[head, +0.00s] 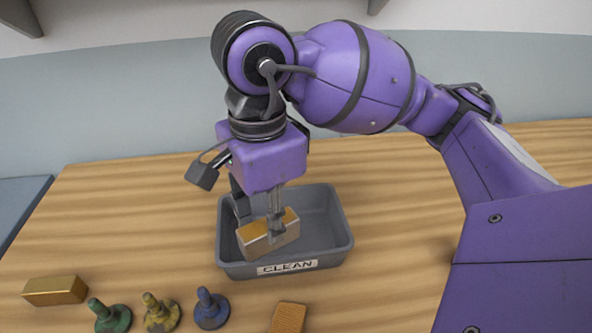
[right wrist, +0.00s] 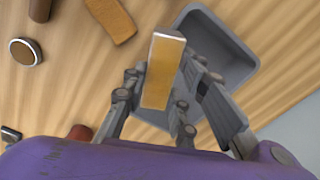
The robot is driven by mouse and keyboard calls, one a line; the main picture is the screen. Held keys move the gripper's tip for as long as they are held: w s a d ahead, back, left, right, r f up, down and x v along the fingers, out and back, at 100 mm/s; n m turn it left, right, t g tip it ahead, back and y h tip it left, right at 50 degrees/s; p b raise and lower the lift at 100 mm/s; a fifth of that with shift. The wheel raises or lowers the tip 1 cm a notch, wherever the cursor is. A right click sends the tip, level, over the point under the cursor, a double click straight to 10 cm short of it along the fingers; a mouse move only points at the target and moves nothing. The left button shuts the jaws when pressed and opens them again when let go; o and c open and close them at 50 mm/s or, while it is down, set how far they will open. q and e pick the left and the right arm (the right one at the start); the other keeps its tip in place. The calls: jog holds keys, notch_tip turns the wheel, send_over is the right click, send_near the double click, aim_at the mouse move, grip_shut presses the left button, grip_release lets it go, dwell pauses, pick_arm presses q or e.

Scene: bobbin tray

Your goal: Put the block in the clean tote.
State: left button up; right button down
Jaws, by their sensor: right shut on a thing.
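My right gripper (head: 275,230) points down and is shut on a gold-coloured block (head: 258,238) with a brighter top face. The block is over the left front part of the grey tote (head: 335,215), whose front wall has a "CLEAN" label. The block's front face shows whole, not hidden by the tote's front wall; I cannot tell whether it touches the tote. In the right wrist view the block (right wrist: 158,80) sits between the fingers, with the tote (right wrist: 240,70) behind it. My left gripper is not in view.
Another gold block (head: 55,291) lies at the left of the wooden table. Green (head: 110,316), yellow (head: 160,313) and blue (head: 211,309) peg-like pieces stand in front of the tote, left of a brown-orange block (head: 288,317). The table beyond the left pieces is clear.

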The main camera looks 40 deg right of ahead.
jog(key=w+d+f, duration=0.3)
jog(key=d+f, duration=0.1)
jog(key=f, duration=0.1)
jog(key=w+d+f, duration=0.1)
jog(key=w+f, duration=0.1)
jog(key=shift+w+d+f, duration=0.15)
jog(key=shift+w+d, duration=0.2)
jog(key=shift+d, duration=0.05)
jog(key=shift+w+f, duration=0.1)
jog(key=shift+f, duration=1.45)
jog(key=shift+f, duration=0.2)
jog(key=c, duration=1.4)
grip_release()
jog(key=shift+r, duration=0.15)
